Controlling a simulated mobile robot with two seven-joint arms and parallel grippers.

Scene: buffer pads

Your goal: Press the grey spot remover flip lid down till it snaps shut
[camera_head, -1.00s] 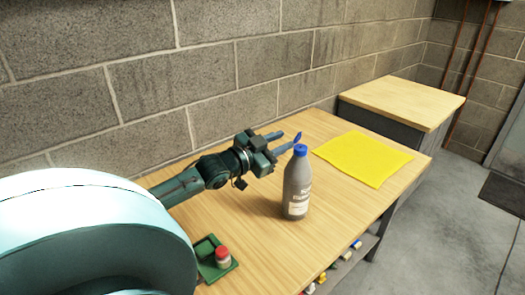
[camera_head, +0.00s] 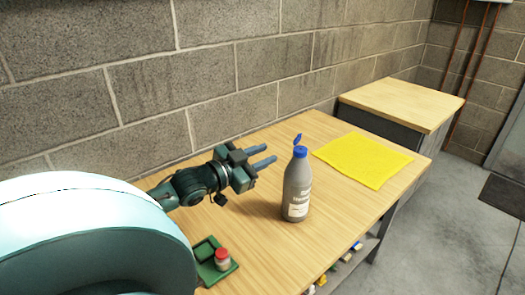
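The grey spot remover bottle (camera_head: 297,190) stands upright on the wooden table (camera_head: 255,222). Its blue flip lid (camera_head: 298,140) is raised, standing up above the blue cap (camera_head: 300,152). My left gripper (camera_head: 267,155) is to the left of the bottle at about the height of the cap, its two fingers apart with nothing between them. A gap shows between the fingertips and the bottle. My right gripper is not in view.
A yellow cloth (camera_head: 362,160) lies flat to the right behind the bottle. A green tray (camera_head: 207,262) with a small red-capped jar (camera_head: 222,259) is at the front left. A block wall runs behind the table. A lower cabinet (camera_head: 402,103) stands beyond it.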

